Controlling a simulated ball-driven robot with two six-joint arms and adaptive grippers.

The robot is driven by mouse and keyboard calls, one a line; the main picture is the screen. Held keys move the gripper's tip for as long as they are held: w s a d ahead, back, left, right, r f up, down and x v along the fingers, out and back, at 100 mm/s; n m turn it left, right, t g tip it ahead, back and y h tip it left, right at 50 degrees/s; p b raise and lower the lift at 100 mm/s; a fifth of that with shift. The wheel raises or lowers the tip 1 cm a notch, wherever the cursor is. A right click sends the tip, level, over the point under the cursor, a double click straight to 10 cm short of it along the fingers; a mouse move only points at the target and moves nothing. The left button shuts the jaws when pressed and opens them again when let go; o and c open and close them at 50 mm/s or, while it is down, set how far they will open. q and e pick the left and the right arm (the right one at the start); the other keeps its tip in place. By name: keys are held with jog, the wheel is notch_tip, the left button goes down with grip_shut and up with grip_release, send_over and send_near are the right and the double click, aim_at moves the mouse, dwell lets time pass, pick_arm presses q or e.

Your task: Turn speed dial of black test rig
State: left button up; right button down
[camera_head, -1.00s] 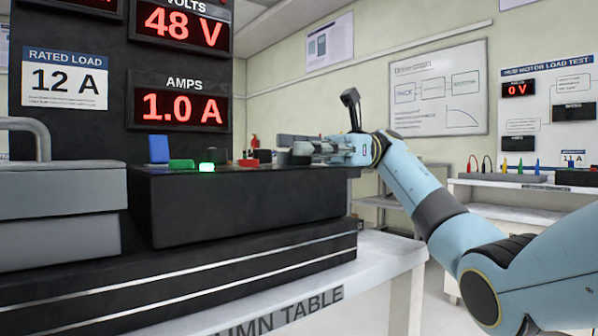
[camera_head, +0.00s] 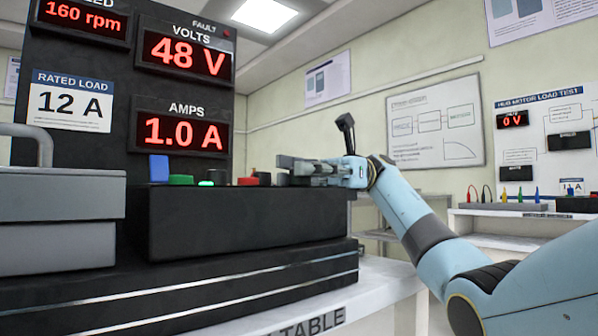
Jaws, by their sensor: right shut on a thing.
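The black test rig (camera_head: 250,222) stands on the table, with a control box whose top I see almost edge-on. My right gripper (camera_head: 290,172) reaches in from the right over the box's right end. It is shut on a small grey knob, the speed dial (camera_head: 283,180), which its fingers mostly hide. The dial's pointer and angle cannot be made out. The rig's speed display (camera_head: 80,14) reads 160 rpm, the volts display (camera_head: 186,55) 48 V and the amps display (camera_head: 180,132) 1.0 A. My left gripper is out of view.
Left of the dial on the box are a red button (camera_head: 247,181), a lit green-white lamp (camera_head: 206,183), a green button (camera_head: 181,180) and a blue block (camera_head: 159,168). A grey handled block (camera_head: 60,200) stands at left. Another bench (camera_head: 520,220) is behind at right.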

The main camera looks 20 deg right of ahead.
jog(key=c, duration=0.9)
grip_release()
jog(key=shift+d, duration=0.1)
jog(key=shift+c, duration=0.2)
notch_tip(320, 180, up, 10)
